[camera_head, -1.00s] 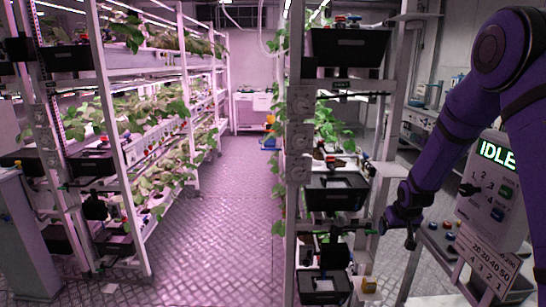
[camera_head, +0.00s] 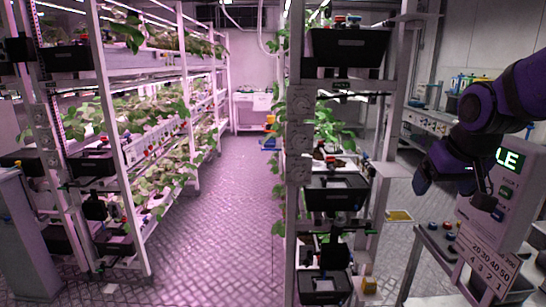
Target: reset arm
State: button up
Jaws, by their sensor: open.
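My purple arm comes in from the right edge and is folded at upper right, in front of the white control box (camera_head: 487,233). My gripper (camera_head: 484,200) shows only as a small dark shape against the box's face, below the bent purple wrist. Its jaws are open, and I see nothing held in them. The arm hides part of the box's green-lit display (camera_head: 510,160), of which only "LE" shows.
A plant rack with black bins (camera_head: 340,193) stands left of the arm. A longer plant rack (camera_head: 120,150) lines the left side. The tiled aisle (camera_head: 215,225) between them is clear. A bench (camera_head: 440,250) with coloured buttons stands beside the box. A yellow item (camera_head: 399,216) lies behind it.

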jog(key=s+a+r, duration=0.1)
jog(key=s, duration=0.7)
jog(key=s+a+r, duration=0.1)
jog(key=s+r, duration=0.1)
jog(key=s, duration=0.7)
jog(key=shift+s+a+r+y, duration=0.2)
jog(key=shift+s+r+y, duration=0.05)
jog(key=shift+y, duration=0.05)
dwell(1.8)
